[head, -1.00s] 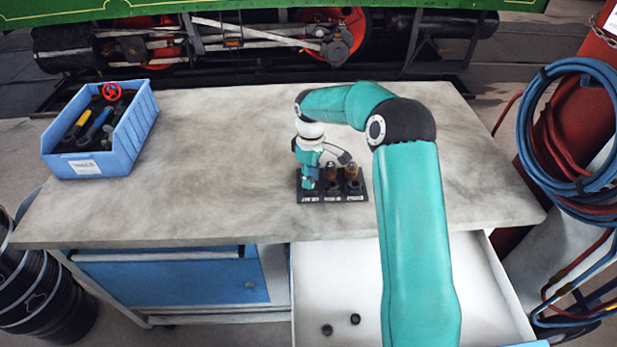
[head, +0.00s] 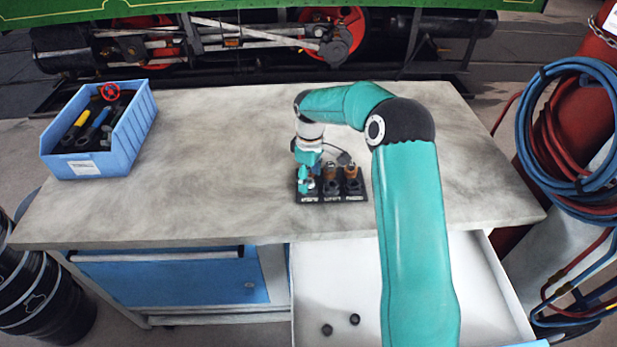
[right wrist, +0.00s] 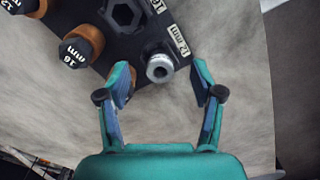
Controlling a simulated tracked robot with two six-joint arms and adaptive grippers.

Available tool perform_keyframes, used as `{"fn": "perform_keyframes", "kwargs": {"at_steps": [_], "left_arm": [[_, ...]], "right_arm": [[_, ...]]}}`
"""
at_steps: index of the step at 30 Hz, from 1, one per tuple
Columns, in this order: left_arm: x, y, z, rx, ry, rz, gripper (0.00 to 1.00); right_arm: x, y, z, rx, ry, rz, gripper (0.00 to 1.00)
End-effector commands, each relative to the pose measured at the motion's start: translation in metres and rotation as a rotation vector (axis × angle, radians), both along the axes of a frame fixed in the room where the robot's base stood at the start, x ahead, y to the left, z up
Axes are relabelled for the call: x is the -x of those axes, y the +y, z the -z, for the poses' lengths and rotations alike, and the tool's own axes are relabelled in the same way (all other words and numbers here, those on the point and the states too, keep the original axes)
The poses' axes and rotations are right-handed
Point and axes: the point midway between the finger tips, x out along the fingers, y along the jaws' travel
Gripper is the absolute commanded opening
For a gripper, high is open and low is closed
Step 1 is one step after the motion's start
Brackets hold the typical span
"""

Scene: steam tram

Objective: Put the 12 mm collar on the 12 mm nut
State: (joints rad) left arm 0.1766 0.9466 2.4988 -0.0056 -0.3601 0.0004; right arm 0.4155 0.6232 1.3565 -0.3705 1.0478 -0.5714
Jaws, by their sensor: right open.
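My right gripper (head: 305,182) is open over the left end of a small black rack. In the right wrist view the open fingers (right wrist: 162,84) stand apart on both near sides of a silver ring-shaped piece (right wrist: 160,68), seemingly the 12 mm collar. It sits at the rack position beside the "12 mm" label, upright, with a hole in its top; neither finger visibly touches it. The 12 mm nut cannot be told apart beneath it. In the head view the silver piece (head: 309,185) shows small by the fingers. My left gripper is out of view.
A blue bin (head: 115,160) of tools stands at left. Two dark rings (head: 354,319) lie in the open drawer. The bench's middle is clear.

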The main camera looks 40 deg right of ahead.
Motion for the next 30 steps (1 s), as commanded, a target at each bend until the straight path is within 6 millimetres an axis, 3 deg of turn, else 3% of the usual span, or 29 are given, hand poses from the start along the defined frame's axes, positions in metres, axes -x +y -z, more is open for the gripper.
{"fn": "perform_keyframes", "kwargs": {"at_steps": [8,30], "left_arm": [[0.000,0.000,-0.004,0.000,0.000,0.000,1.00],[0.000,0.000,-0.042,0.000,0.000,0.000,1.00]], "right_arm": [[0.000,0.000,-0.006,0.001,-0.001,0.000,0.66],[0.000,0.000,-0.058,0.000,-0.001,0.000,0.66]]}}
